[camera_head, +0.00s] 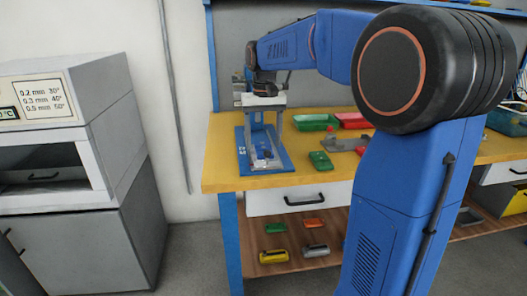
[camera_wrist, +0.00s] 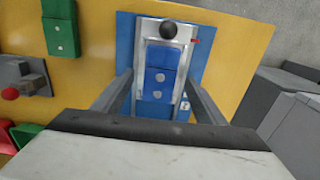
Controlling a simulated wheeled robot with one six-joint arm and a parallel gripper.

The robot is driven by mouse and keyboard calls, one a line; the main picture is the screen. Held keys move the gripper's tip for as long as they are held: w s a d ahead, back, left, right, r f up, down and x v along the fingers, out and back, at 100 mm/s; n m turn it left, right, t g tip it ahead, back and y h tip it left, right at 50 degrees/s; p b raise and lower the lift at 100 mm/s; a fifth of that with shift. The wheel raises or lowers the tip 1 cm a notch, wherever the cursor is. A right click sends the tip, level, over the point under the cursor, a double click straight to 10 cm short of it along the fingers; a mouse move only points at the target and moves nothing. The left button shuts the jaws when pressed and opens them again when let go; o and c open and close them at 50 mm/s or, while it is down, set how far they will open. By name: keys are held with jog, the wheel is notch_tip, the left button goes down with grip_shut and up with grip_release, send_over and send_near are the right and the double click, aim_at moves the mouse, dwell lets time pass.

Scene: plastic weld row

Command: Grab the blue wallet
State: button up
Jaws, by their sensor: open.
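The blue wallet (camera_wrist: 159,79), with pale round snaps, lies inside a metal frame (camera_wrist: 181,57) on a blue base plate (camera_wrist: 128,27). In the head view the wallet (camera_head: 265,154) is small and partly hidden by the fixture and my fingers. My gripper (camera_wrist: 157,84) is open and points down above the fixture, one finger on each side of the wallet in the wrist view. In the head view my gripper (camera_head: 264,136) hangs over the base plate (camera_head: 284,160). I cannot tell whether the fingers touch anything.
The fixture has a black knob (camera_wrist: 168,29). A green wallet (camera_head: 320,160) lies right of it on the yellow table (camera_head: 222,170), near a grey clamp with a red knob (camera_head: 357,131). Green (camera_head: 316,122) and red (camera_head: 352,120) trays stand behind. A grey machine (camera_head: 75,180) stands left.

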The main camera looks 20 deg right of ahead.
jog(key=shift+f, duration=0.8)
jog(key=c, duration=1.2)
jog(key=shift+r, duration=0.15)
jog(key=shift+c, duration=0.2)
